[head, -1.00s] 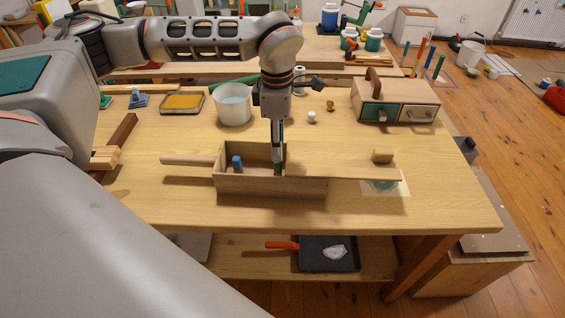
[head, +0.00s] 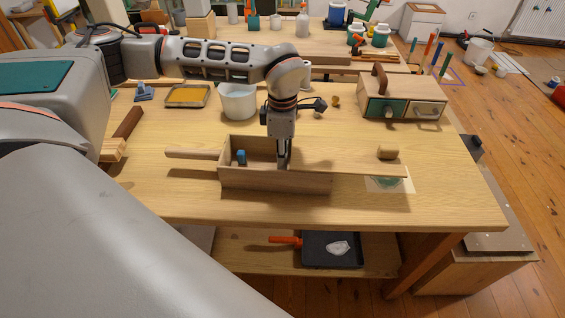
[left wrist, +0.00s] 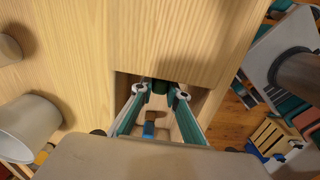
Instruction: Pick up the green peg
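My left gripper (head: 284,163) points down into the right part of the open wooden box (head: 275,185) on the workbench. In the left wrist view its two fingers (left wrist: 172,90) stand apart, with the dark green peg (left wrist: 172,98) between the tips. Whether the fingers touch the peg is hard to tell. In the head view the green peg is hidden by the gripper and the box's front wall. A blue peg (head: 241,157) stands in the left part of the box and shows in the left wrist view (left wrist: 149,127). My right gripper is not in view.
A board (head: 360,170) extends right from the box, with a small wooden block (head: 388,152) near its end. A white bucket (head: 238,102), a yellow tray (head: 187,95) and a small drawer chest (head: 400,98) stand behind. The bench front is clear.

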